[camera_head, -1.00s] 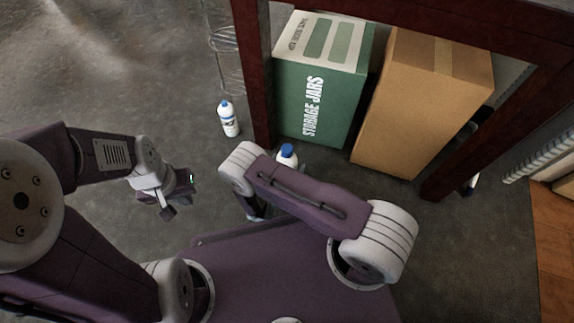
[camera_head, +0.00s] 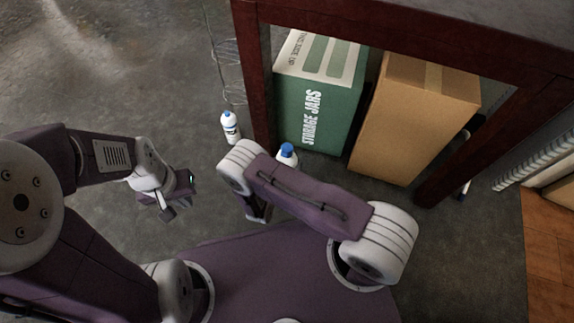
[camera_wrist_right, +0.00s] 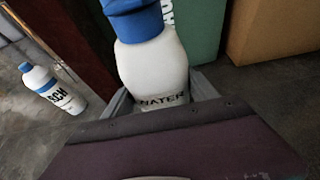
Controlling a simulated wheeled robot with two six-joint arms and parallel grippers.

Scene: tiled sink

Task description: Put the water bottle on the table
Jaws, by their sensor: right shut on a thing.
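The water bottle (camera_wrist_right: 158,65) is white with a blue cap and the word WATER. My right gripper (camera_wrist_right: 163,95) is shut on it, one finger on each side, and the bottle stands roughly upright in the right wrist view. In the head view the bottle's cap and shoulder (camera_head: 287,154) show behind my right arm, which hides the rest and the gripper. The table has a dark red frame (camera_head: 400,42) and a grey top (camera_head: 500,10) at the upper right, beyond the bottle. My left gripper (camera_head: 167,207) hangs over the floor, away from the bottle; its jaw opening is unclear.
A second white bottle with a blue cap (camera_head: 230,127) stands on the floor beside the table leg. Under the table are a green storage jars box (camera_head: 315,110) and a brown carton (camera_head: 415,120). A wire rack (camera_head: 230,65) is behind. Floor at left is open.

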